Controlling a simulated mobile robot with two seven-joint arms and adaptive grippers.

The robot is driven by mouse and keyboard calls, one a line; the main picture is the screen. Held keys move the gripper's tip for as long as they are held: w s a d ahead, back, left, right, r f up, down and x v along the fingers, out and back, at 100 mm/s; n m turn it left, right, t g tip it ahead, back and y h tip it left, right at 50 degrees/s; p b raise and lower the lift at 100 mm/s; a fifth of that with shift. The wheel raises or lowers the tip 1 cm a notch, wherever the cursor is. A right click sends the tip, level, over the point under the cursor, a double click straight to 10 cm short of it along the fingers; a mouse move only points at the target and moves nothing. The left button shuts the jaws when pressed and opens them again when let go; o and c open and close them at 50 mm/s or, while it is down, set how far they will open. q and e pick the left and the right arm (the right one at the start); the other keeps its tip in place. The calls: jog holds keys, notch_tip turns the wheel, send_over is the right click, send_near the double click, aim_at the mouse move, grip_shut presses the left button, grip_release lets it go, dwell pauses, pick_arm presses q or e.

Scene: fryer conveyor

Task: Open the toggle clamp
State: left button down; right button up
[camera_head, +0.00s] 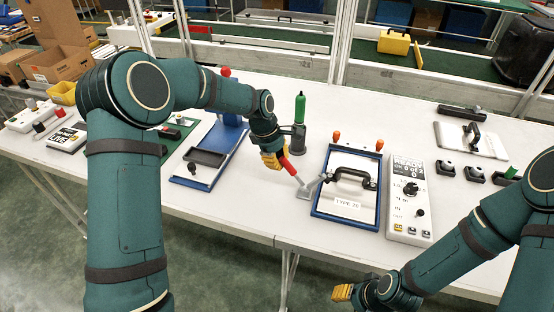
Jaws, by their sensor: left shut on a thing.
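The toggle clamp (305,187) is a grey metal piece with a red handle (291,169), at the left edge of the blue-framed panel marked "TYPE 20" (346,211). The red handle slants up and left into my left gripper (275,158), whose yellow fingers are shut on its upper end. My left wrist partly hides the grip. My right gripper (343,293) is low in the picture, in front of the table edge and away from the clamp. Its yellow fingertips show, but I cannot tell whether they are open.
The panel has a black handle (352,178). A control box (409,202) stands just right of it. A green-topped cylinder (300,108) stands behind the clamp, close to my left wrist. A second blue-framed fixture (181,178) is left. Bare white table (262,208) lies front-left of the clamp.

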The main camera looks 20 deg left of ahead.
pick_arm(q)
jog(key=d+r+y+p, duration=0.1)
jog(key=y, duration=0.1)
jog(key=d+r+y+p, duration=0.1)
jog(key=d, duration=0.1)
jog(key=shift+d+r+y, duration=0.3)
jog(key=shift+r+y, duration=0.1)
jog(key=shift+d, duration=0.15)
dwell(0.5)
